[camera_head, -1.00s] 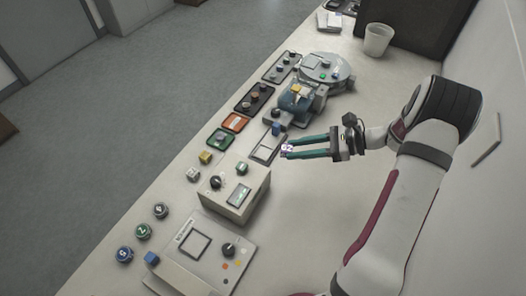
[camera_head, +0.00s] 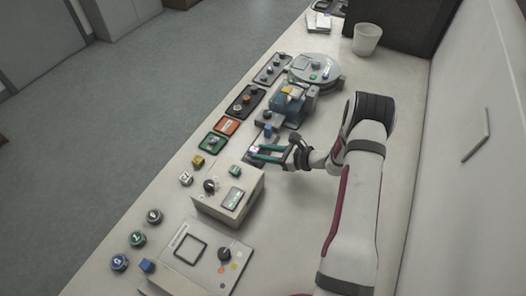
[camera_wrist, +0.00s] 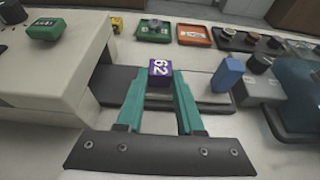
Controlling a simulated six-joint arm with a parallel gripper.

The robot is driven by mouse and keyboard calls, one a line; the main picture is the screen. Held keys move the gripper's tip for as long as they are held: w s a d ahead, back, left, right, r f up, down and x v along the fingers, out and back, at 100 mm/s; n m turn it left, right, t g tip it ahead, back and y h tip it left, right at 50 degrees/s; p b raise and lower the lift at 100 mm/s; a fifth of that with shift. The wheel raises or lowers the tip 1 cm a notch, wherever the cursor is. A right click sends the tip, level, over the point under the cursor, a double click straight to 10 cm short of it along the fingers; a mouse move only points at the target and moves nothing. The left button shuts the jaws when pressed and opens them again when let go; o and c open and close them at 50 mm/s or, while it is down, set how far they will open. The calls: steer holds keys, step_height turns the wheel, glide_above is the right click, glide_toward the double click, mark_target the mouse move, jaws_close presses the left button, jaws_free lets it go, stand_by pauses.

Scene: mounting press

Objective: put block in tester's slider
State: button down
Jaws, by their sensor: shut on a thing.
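A small purple block (camera_wrist: 161,69) marked 62 is held between the teal fingertips of my gripper (camera_wrist: 160,77). In the head view my gripper (camera_head: 255,153) is at the flat dark plate beside the beige box (camera_head: 228,198) with a knob and green display. In the wrist view the dark plate (camera_wrist: 112,90) lies under and around the block, with a lighter pad (camera_wrist: 213,100) on it. The block appears above the plate. I cannot tell whether it touches it. The fingers hide part of the plate.
A blue block (camera_wrist: 228,74) stands close right of the fingers, before a blue machine (camera_head: 286,104). Green (camera_head: 212,145) and orange (camera_head: 226,126) trays lie behind the plate. A panel with a knob (camera_head: 204,262) is at the front.

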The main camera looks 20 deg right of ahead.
steer(key=c, duration=0.5)
jaws_free()
steer(key=shift+c, duration=0.2)
